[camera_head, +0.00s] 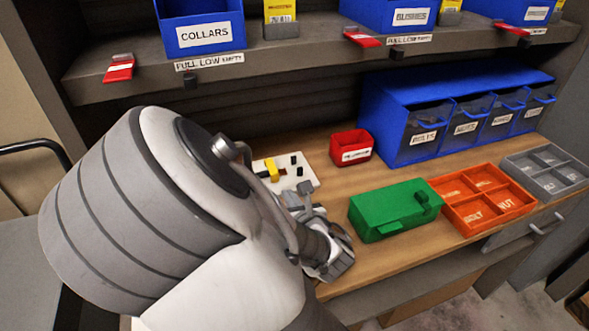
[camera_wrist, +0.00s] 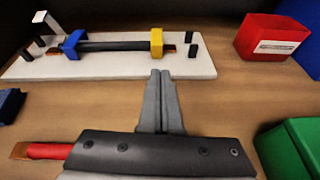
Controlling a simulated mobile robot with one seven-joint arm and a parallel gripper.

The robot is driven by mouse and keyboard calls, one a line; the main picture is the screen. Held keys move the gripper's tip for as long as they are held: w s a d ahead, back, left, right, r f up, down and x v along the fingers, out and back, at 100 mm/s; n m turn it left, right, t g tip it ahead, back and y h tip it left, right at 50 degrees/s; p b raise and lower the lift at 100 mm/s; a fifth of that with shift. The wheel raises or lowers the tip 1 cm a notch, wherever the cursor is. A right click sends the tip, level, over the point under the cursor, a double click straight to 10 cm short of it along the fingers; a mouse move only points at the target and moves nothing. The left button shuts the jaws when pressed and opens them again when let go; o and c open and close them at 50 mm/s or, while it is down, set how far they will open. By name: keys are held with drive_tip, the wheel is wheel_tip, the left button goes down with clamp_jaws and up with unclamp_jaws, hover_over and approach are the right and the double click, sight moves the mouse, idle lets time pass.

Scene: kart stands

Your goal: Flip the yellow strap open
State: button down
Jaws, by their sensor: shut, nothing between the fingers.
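The yellow strap (camera_wrist: 156,43) stands upright around a dark rod (camera_wrist: 112,46) near the right end of a white board (camera_wrist: 190,68). It also shows in the head view (camera_head: 272,170), partly beside my arm. A blue strap (camera_wrist: 74,43) sits around the rod's left part. My gripper (camera_wrist: 160,76) is shut and empty, its fingertips just in front of the board's near edge, below the yellow strap in the wrist view. In the head view my arm hides part of the board, and the fingertips cannot be made out.
A red bin (camera_head: 351,147) stands right of the board. A green box (camera_head: 392,209), an orange tray (camera_head: 482,197) and blue labelled drawers (camera_head: 400,125) lie farther right. A shelf (camera_head: 300,57) spans above.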

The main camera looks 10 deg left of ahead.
sight(276, 187)
drive_tip(key=shift+s+a+n+y, duration=0.15)
drive_tip(key=shift+a+n+y, duration=0.15)
drive_tip(key=shift+n, duration=0.3)
drive_tip(key=b+x, duration=0.1)
drive_tip(key=x, duration=0.9)
drive_tip(key=shift+d, duration=0.1)
drive_tip(key=shift+r, duration=0.15)
